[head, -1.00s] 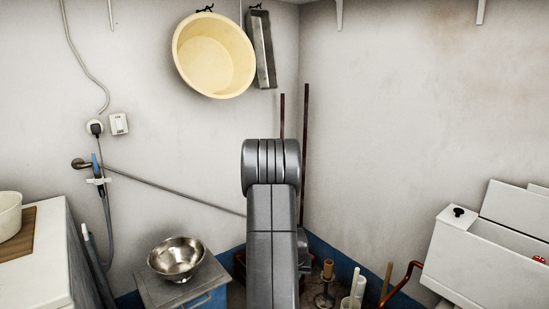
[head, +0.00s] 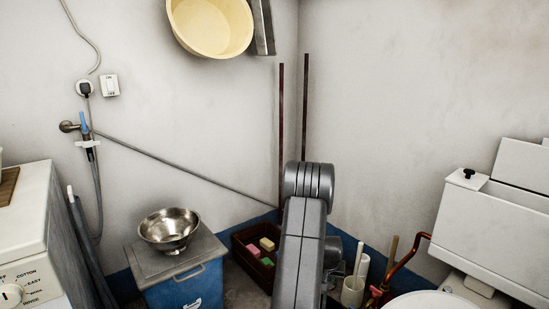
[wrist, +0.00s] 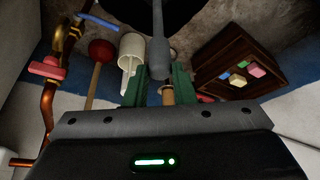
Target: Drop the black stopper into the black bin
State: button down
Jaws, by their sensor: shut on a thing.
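My gripper (wrist: 158,87) shows in the wrist view with two green fingers. They are shut on a dark grey, rod-like thing that appears to be the stopper (wrist: 158,56); it narrows toward the top of the picture. A large black rounded shape (wrist: 187,14), seemingly the black bin, is cut off by the top edge of the wrist view, beyond the stopper. Whether the stopper is directly over it, I cannot tell. In the head view my arm hides the gripper and the stopper, and I see no black bin there.
A brown crate (head: 242,239) with coloured blocks stands in the corner. A steel bowl (head: 168,226) sits on a blue box (head: 187,290) to its left. A white cistern (head: 470,222) is at the right. White cylinders, a red plunger (wrist: 101,51) and copper pipe (wrist: 47,100) crowd the wall.

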jog(key=shift+f+b, duration=1.35)
jog(key=shift+f, duration=1.65)
jog(key=c, duration=1.1)
grip_release()
jog(key=shift+c, duration=0.2)
jog(key=p+v, duration=0.4)
jog(key=v, duration=1)
jog(key=shift+f, duration=0.1)
